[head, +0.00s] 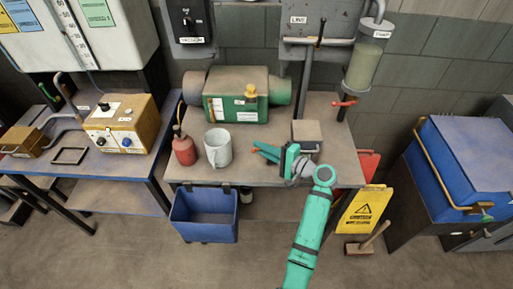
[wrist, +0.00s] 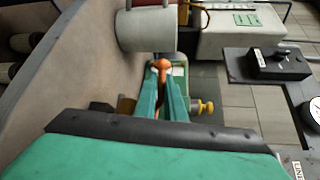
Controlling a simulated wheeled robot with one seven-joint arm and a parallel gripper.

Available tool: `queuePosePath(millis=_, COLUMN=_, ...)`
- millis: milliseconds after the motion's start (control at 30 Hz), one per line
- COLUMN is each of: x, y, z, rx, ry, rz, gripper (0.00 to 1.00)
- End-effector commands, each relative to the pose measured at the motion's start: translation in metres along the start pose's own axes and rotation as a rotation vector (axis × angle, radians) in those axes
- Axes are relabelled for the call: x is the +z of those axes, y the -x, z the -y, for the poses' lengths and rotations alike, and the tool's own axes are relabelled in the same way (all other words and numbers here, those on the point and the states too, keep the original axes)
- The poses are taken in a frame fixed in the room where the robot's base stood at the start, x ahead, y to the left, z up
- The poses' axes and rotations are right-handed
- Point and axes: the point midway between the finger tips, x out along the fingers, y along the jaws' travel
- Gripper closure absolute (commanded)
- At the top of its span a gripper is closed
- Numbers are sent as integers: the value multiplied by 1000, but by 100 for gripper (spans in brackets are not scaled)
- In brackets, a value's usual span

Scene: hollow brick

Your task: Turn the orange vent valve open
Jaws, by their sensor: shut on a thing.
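The vent valve looks like a small yellow-orange knob (head: 251,92) on top of the green pump body (head: 224,108). In the wrist view the knob (wrist: 207,107) shows just right of my fingers, apart from them. My gripper (head: 258,150) is low over the front of the bench, right of the white mug (head: 218,148), its fingers pointing left. In the wrist view my gripper (wrist: 162,85) is shut on a slim orange thing (wrist: 162,65) whose rounded end shows between the fingertips. Most of that thing is hidden, and I cannot tell what it is.
A red oil can (head: 184,148) stands left of the mug. A small box (head: 306,132) sits behind my wrist. A red-handled valve (head: 344,103) hangs below the clear cylinder (head: 367,57) at right. A blue bin (head: 204,216) is below the bench's front edge.

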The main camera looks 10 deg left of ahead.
Motion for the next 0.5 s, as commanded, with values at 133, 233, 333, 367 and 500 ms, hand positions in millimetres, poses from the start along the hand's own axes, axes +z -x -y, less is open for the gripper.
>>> queuePosePath(millis=133, x=-11, y=10, z=-1, rx=-2, ry=-1, rz=-29, gripper=100)
queuePosePath(millis=233, x=-11, y=11, z=-1, rx=-3, ry=-1, rz=-29, gripper=100)
queuePosePath(millis=333, x=-12, y=11, z=-1, rx=-3, ry=-2, rz=-30, gripper=100)
queuePosePath(millis=367, x=-12, y=11, z=-1, rx=-3, ry=-2, rz=-30, gripper=100)
queuePosePath(millis=500, x=-10, y=9, z=0, rx=-3, ry=-2, rz=-25, gripper=72)
